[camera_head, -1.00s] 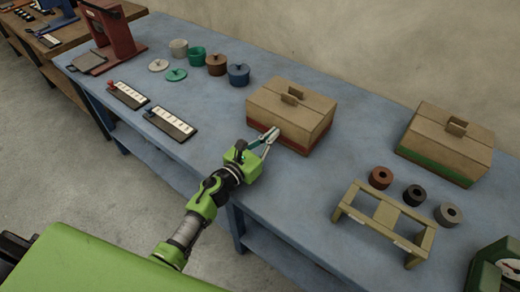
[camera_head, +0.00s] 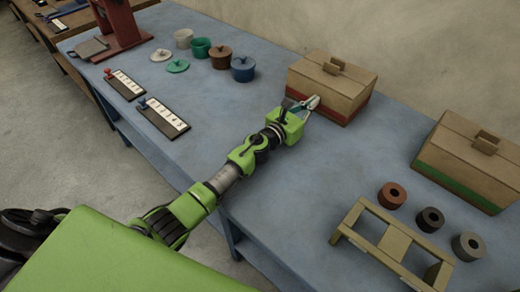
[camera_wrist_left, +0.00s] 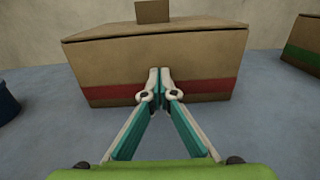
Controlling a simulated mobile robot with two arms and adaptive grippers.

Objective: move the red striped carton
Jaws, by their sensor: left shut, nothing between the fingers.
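The red striped carton (camera_head: 331,88) is a brown lidded box with a red band low on its side and a handle on top. It stands on the blue table toward the back wall. In the left wrist view the carton (camera_wrist_left: 200,62) fills the upper middle. My left gripper (camera_head: 314,101) is shut and empty, with its fingertips at the carton's front face. In the left wrist view the closed fingertips (camera_wrist_left: 160,76) overlap the red band, at or against the face; exact contact is hard to tell. My right gripper is not in view.
A green striped carton (camera_head: 468,160) stands to the right. A wooden rack (camera_head: 383,243) and several rolls (camera_head: 430,219) lie at the lower right. Several lidded pots (camera_head: 243,69) and two number boards (camera_head: 164,119) are left. The table (camera_head: 290,185) is clear in the middle.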

